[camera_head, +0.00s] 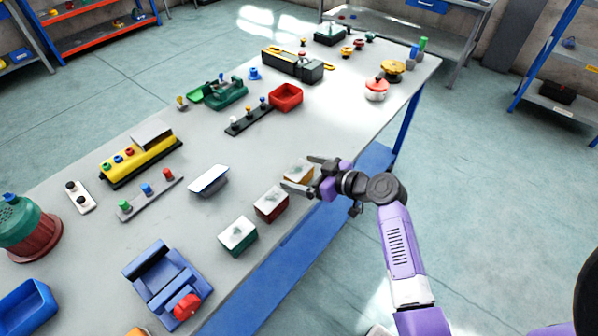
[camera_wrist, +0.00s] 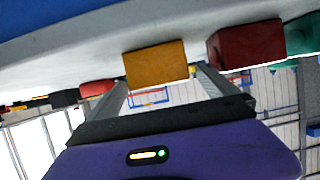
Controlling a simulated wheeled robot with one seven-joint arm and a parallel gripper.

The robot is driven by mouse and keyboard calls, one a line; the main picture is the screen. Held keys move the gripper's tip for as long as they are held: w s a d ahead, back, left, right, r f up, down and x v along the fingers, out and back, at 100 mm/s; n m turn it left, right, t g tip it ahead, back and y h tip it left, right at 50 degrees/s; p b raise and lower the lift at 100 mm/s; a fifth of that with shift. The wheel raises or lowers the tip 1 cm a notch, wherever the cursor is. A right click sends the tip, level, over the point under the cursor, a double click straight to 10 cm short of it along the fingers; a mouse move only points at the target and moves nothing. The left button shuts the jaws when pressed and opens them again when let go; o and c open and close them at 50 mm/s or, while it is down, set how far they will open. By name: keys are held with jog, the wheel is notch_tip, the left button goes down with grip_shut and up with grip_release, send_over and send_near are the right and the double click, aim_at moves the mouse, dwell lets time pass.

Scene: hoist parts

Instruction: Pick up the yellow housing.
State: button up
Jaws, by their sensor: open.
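The yellow housing (camera_head: 299,171) is a small box with a light top, standing near the table's right-hand edge, at the end of a short row of similar boxes. In the wrist view its plain orange-yellow side (camera_wrist: 157,65) shows between the fingers. My gripper (camera_head: 298,172) is open, low over the table edge, with one finger on each side of the housing. In the wrist view the open gripper (camera_wrist: 163,79) has no clear contact with the housing. How far the fingers reach along it is hard to tell.
A dark red box (camera_head: 271,203) stands close beside the yellow one, then a green box (camera_head: 238,235). A white-topped block (camera_head: 209,181) lies further in. A red tray (camera_head: 286,97) and a yellow control box (camera_head: 140,158) stand further off. The table edge (camera_head: 325,190) is beneath my arm.

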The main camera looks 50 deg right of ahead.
jog(key=shift+x, duration=0.8)
jog(key=shift+c, duration=0.2)
jog(key=c, duration=1.8)
jog(key=shift+r, duration=0.2)
